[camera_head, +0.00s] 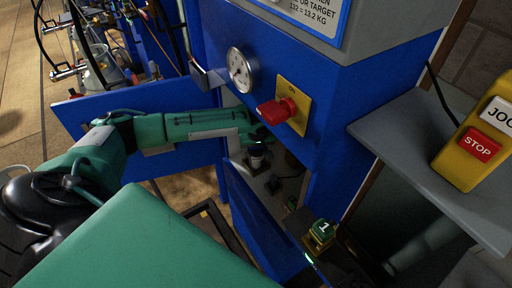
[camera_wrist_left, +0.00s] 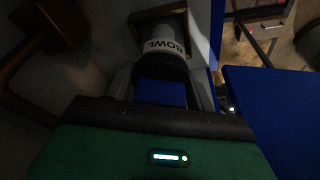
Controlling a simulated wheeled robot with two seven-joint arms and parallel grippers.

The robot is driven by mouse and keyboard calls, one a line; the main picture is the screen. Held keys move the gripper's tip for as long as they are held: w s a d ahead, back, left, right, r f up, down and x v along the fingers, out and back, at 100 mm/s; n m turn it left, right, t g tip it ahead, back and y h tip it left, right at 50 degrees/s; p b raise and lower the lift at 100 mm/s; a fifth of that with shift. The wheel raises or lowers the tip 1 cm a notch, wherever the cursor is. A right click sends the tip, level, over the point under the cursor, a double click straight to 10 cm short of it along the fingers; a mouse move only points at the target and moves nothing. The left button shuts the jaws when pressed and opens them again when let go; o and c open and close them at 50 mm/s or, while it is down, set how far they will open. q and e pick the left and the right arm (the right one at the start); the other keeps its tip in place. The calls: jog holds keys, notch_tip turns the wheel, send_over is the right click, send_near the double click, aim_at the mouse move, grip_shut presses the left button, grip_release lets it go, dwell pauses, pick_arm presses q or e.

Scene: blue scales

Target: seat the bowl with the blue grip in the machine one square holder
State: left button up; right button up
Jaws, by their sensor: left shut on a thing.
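My left gripper (camera_head: 261,140) reaches in through the open front of the blue machine. It is shut on the blue grip (camera_wrist_left: 160,92) of the bowl. The bowl (camera_wrist_left: 165,42) is a white cylinder lettered BOWL, and it also shows small below the gripper in the head view (camera_head: 256,161). A green block marked 1 (camera_head: 323,230) stands at the machine's lower right. My right gripper does not show.
Open blue door panels (camera_head: 262,228) flank the cabinet, one close to my left arm. A gauge (camera_head: 242,70) and a red switch (camera_head: 280,110) sit on the machine above the arm. A grey shelf (camera_head: 425,150) with a yellow stop box (camera_head: 477,148) is at right.

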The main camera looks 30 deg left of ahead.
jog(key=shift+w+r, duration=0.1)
pick_arm(q)
jog(key=o, duration=1.1)
jog(key=shift+f, duration=0.1)
jog(key=shift+o, duration=0.2)
jog(key=shift+r, duration=0.4)
jog(key=v, duration=0.4)
jog(key=shift+s+d+r, duration=0.25)
jog(key=shift+s+d, duration=0.1)
jog(key=s+d, duration=0.7)
jog(key=s, duration=0.1)
jog(key=shift+d, duration=0.3)
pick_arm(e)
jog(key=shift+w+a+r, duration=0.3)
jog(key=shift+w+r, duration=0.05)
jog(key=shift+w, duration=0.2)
